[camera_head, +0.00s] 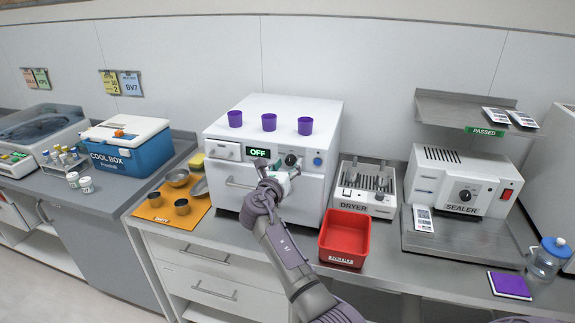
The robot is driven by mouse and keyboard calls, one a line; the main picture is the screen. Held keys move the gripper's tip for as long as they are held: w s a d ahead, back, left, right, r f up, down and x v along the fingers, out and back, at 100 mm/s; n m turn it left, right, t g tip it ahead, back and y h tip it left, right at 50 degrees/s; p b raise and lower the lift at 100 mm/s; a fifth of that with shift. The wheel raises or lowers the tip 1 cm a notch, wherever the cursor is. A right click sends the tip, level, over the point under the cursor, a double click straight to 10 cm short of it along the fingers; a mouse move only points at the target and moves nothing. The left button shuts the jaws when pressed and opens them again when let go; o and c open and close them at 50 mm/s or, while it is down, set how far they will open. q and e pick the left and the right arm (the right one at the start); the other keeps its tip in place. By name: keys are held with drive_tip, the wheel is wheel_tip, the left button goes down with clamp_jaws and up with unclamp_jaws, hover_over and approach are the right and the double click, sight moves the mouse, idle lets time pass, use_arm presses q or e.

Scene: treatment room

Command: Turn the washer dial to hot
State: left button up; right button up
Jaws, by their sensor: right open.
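The washer (315,112) is a white box on the counter, with a display (259,152) that reads OFF. Its dial (291,160) is a dark round knob to the right of the display. A blue round button (317,162) sits right of the dial. My right gripper (277,171) is open in front of the washer's control panel, just below and left of the dial. I cannot tell whether it touches the dial. My left gripper is not in view.
Three purple cups (269,122) stand on the washer. An orange mat (165,212) with metal bowls and cups lies left. A red bin (345,238), the dryer (366,187) and the sealer (462,180) stand right. A cool box (127,146) is far left.

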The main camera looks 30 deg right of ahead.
clamp_jaws()
